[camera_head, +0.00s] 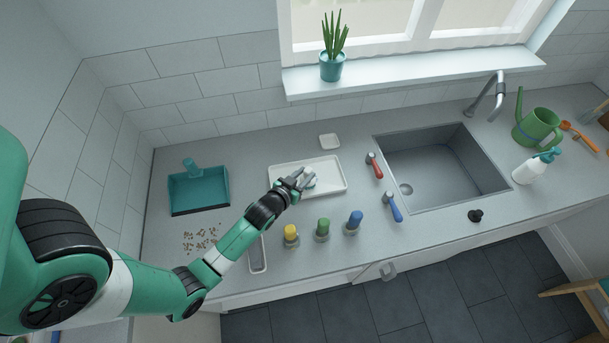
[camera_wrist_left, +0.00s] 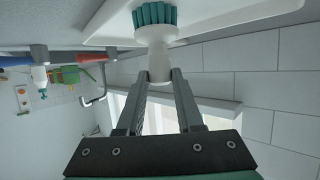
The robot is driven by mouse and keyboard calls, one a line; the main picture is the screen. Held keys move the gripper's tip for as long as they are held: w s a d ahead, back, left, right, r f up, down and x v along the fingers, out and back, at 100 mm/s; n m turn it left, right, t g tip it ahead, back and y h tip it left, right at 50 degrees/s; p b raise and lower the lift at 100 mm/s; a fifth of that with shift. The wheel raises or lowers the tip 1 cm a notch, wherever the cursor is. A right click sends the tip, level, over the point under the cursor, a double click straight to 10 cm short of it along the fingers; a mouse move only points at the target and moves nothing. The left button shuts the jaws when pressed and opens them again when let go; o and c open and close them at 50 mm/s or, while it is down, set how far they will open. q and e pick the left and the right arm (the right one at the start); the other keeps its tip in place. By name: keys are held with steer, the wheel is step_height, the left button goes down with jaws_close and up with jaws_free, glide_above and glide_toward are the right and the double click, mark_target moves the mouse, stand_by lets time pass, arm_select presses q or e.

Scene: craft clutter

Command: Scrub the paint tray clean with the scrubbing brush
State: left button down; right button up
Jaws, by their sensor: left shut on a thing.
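The paint tray (camera_head: 331,188) is a white, shallow rectangular tray on the grey counter, left of the sink. My left gripper (camera_head: 301,181) is over the tray's left half. It is shut on the white handle of the scrubbing brush (camera_head: 309,175). In the left wrist view the brush (camera_wrist_left: 155,38) shows a white head with teal bristles, and the gripper (camera_wrist_left: 160,80) clasps its narrow handle. The bristles are at the white tray surface (camera_wrist_left: 215,20); I cannot tell whether they touch it. No marks on the tray can be made out. My right gripper is not in view.
A teal dustpan (camera_head: 199,190) and crumbs (camera_head: 201,238) lie left. Yellow (camera_head: 291,233), green (camera_head: 323,227) and blue (camera_head: 354,221) capped jars stand in front. Red (camera_head: 375,166) and blue (camera_head: 392,206) handled tools lie by the sink (camera_head: 440,165). A small white dish (camera_head: 329,141) is behind.

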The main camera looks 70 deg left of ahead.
arm_select(q)
steer(key=shift+a+p, duration=0.3)
steer(key=shift+a, duration=0.5)
steer(key=shift+w+a, duration=0.15)
steer(key=shift+a, duration=0.45)
steer(key=shift+a, duration=0.1)
steer(key=shift+w+a, duration=0.1)
steer(key=shift+a, duration=0.25)
